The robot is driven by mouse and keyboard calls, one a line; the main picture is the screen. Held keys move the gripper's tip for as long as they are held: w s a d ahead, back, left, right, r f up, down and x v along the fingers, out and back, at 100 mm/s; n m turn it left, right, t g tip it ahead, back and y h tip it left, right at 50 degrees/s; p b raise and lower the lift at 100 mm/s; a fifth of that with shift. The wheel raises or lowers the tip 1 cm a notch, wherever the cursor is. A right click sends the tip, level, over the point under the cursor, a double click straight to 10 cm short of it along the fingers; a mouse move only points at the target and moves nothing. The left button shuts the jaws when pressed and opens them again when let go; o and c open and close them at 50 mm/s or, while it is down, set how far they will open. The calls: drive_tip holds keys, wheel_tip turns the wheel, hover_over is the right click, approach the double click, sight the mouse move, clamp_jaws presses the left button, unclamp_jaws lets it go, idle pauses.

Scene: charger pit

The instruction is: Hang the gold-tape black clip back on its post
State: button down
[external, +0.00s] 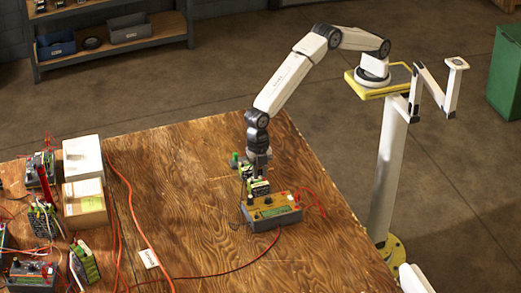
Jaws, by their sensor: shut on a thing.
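My gripper (259,172) points down just behind the yellow charger (272,216) on the wooden table. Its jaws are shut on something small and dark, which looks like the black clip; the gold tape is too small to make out. A thin black lead hangs to the left of the jaws. A green-and-black pack (260,188) sits right below the gripper, at the charger's back edge. A black post-like part (250,200) stands at the charger's left end. I cannot tell which part is the clip's post.
Red leads (315,200) rise at the charger's right end. A green-topped item (235,158) stands left of my gripper. Boxes (88,203), chargers and packs crowd the table's left. An orange cable (135,205) crosses the table. The table's right side is clear.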

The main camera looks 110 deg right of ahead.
drive_tip(key=shift+w+a+f, duration=0.35)
drive_tip(key=shift+a+f, duration=0.2)
drive_tip(key=shift+f, duration=0.2)
drive_tip(key=shift+w+a+f, duration=0.35)
drive_tip(key=shift+a+f, duration=0.15)
drive_tip(key=shift+f, duration=0.2)
drive_tip(key=shift+w+a+f, duration=0.35)
drive_tip(key=shift+a+f, duration=0.2)
drive_tip(key=shift+f, duration=0.2)
drive_tip(key=shift+f, duration=0.2)
drive_tip(key=shift+f, duration=3.3)
drive_tip(key=shift+f, duration=0.25)
drive_tip(key=shift+c, duration=2.4)
unclamp_jaws()
